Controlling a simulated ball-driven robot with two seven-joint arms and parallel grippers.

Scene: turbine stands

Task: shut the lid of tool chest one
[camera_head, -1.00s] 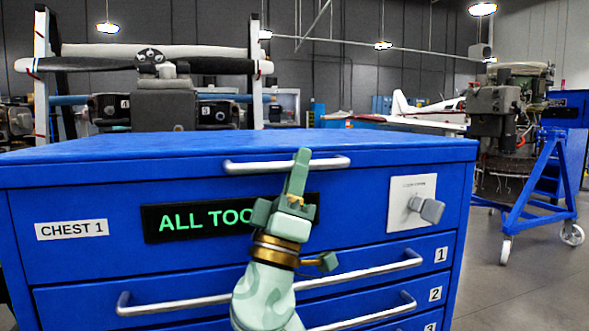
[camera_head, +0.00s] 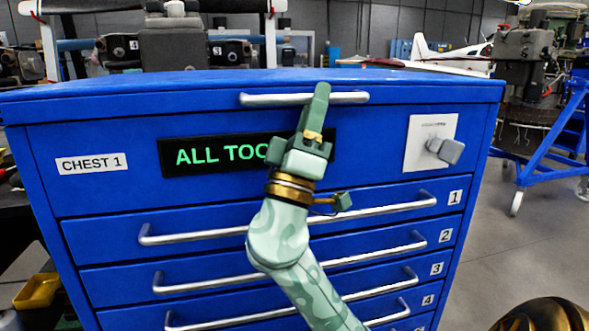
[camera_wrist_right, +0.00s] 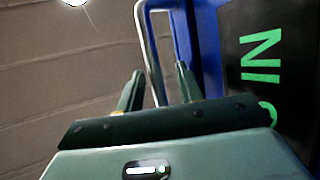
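Tool chest one (camera_head: 250,210) is a blue drawer cabinet labelled "CHEST 1", standing in the middle of the head view. Its blue lid (camera_head: 170,100) lies flat along the top, with no gap visible at its front edge. A silver lid handle (camera_head: 258,100) runs along that front edge and shows in the right wrist view (camera_wrist_right: 151,50). My right gripper (camera_head: 322,90) is at this handle, in front of its middle. In the wrist view its two fingers are apart, with the bar between them; contact is unclear. My left gripper is not in view.
A lit display (camera_head: 215,153) and a grey latch knob (camera_head: 447,150) are on the chest front. A blue wheeled stand (camera_head: 545,160) is at right; a yellow bin (camera_head: 38,291) is at lower left.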

